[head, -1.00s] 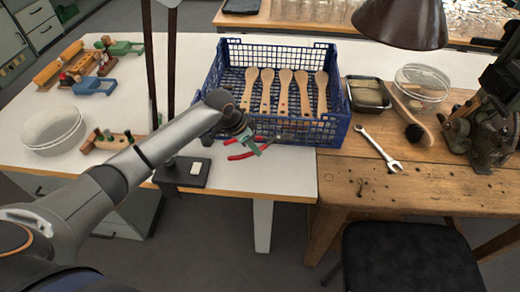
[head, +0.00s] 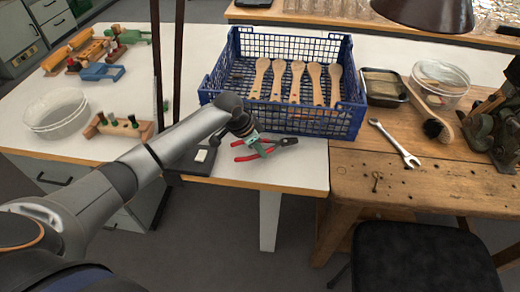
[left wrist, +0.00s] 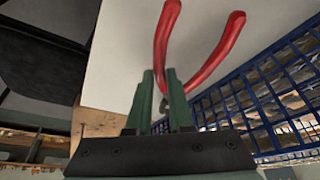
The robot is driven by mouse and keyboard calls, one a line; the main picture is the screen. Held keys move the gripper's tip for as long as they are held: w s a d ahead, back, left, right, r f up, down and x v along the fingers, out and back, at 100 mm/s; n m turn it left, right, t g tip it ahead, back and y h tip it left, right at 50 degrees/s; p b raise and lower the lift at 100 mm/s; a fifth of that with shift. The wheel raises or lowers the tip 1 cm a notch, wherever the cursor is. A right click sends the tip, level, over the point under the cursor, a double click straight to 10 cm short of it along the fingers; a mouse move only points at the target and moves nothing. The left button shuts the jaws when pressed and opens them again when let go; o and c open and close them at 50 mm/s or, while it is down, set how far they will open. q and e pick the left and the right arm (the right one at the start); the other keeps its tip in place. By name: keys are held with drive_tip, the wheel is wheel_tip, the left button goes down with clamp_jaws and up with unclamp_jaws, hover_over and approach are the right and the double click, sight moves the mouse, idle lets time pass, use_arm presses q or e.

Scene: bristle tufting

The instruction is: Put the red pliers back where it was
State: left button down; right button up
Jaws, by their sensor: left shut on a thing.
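The red pliers (head: 252,155) are at the white table's front edge area, just in front of the blue crate. Their red handles point left and their dark jaws point right in the head view. My left gripper (head: 262,147) is shut on them around the pivot. In the left wrist view the two red handles (left wrist: 216,50) spread out beyond the green fingers (left wrist: 160,105) of the gripper, and the jaws are mostly hidden. I cannot tell whether the pliers touch the table or hang slightly above it. My right gripper is not in view.
The blue crate (head: 225,97) holds several wooden brushes (head: 297,80). A dark stand with a white block (head: 201,155) is left of the pliers. A wrench (head: 395,143) lies on the wooden bench to the right. The white tabletop (head: 305,170) right of the pliers is clear.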

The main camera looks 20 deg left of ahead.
use_arm(q)
drive_tip(key=shift+f+b, duration=0.3)
drive_tip(key=shift+f, duration=0.55)
idle(0.3)
drive_tip(key=c, duration=0.7)
unclamp_jaws()
